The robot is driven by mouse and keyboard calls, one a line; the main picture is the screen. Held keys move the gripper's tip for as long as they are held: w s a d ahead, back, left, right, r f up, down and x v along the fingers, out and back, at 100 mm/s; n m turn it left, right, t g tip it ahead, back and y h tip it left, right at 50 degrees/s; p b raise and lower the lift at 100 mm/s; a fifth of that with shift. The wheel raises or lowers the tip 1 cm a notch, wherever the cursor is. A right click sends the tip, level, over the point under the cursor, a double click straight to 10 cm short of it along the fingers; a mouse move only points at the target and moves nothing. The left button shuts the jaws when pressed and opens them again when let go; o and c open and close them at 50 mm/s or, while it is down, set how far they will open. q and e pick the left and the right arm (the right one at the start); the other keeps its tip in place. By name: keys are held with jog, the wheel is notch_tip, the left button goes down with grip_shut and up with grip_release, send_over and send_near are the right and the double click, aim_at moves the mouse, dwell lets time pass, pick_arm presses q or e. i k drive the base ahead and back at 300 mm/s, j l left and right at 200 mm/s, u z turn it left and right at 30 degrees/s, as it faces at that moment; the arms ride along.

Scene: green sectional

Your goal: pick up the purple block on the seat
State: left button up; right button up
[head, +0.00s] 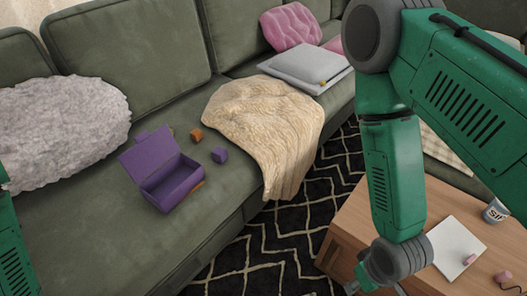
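The purple block (219,155) is a small cube lying on the green sofa seat (95,235), between an open purple box (172,190) and a cream blanket. No gripper touches it. My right arm comes down on the right, and its gripper (362,284) shows only in part at the bottom edge, over the wooden table's near left corner and well away from the block. Its fingers are too cut off to tell open from shut. Only part of my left arm shows at the left edge; its gripper is out of view.
An orange block (196,135) lies behind the purple block. The cream blanket (270,115) drapes over the seat edge to the right. A fluffy pillow (60,130) is at left. The wooden table (350,225) holds paper (455,245), a cup (495,210) and small pink things.

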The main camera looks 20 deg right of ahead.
aim_at(220, 154)
jog(key=z, duration=0.1)
jog(key=i+u, duration=0.35)
jog(key=i+l+u, duration=0.1)
jog(key=u, duration=0.25)
jog(key=i+l+u, duration=0.2)
jog(key=u, duration=0.2)
